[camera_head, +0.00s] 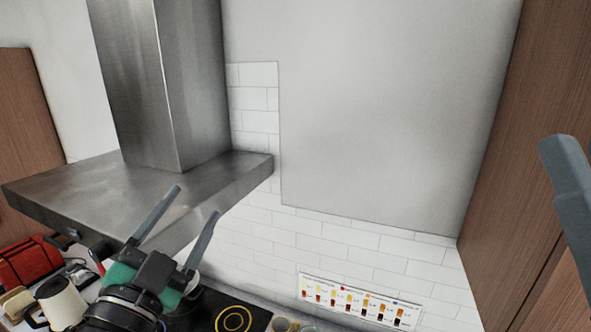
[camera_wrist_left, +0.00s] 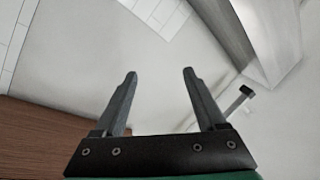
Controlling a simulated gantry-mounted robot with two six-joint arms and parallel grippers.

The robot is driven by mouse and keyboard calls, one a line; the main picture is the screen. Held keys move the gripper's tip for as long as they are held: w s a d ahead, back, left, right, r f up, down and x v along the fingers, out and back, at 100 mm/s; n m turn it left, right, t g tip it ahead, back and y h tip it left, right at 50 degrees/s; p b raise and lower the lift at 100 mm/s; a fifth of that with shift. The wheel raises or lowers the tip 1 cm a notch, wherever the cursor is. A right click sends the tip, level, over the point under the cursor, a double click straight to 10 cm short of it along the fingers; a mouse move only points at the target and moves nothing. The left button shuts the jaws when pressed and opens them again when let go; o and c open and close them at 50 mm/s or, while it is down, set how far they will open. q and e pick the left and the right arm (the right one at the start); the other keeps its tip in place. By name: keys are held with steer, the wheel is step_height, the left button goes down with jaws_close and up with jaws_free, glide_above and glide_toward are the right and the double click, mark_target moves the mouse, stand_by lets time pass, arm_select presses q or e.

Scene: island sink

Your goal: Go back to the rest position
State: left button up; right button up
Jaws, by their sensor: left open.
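My left gripper (camera_head: 196,203) is at the lower left of the head view, pointing up in front of the range hood. Its two grey fingers stand apart with nothing between them. In the left wrist view the same gripper (camera_wrist_left: 160,74) is open and empty, with a pale wall behind it. A grey finger of my right gripper (camera_head: 567,172) shows at the right edge of the head view. The rest of the right gripper is out of frame, so its opening does not show.
The steel range hood (camera_head: 150,195) is behind my left gripper. Below are a black cooktop (camera_head: 215,318), a cream kettle (camera_head: 62,302) and a red toaster (camera_head: 25,262). A colourful chart (camera_head: 358,301) is on the tiled wall. A wooden cabinet (camera_head: 520,150) stands at right.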

arm_select(q)
steer(key=s+a+r+n+t, duration=0.1)
steer(key=s+r+n+t, duration=0.2)
steer(key=s+r+n, duration=0.2)
steer(key=s+a+r+n+t+y, duration=0.1)
steer(key=s+r+n+t, duration=0.2)
steer(key=s+r, duration=0.5)
steer(key=s+n, duration=0.1)
steer(key=s, duration=0.3)
steer(key=shift+s+a+r+n, duration=0.25)
steer(key=shift+r+n, duration=0.05)
steer(key=shift+n, duration=0.1)
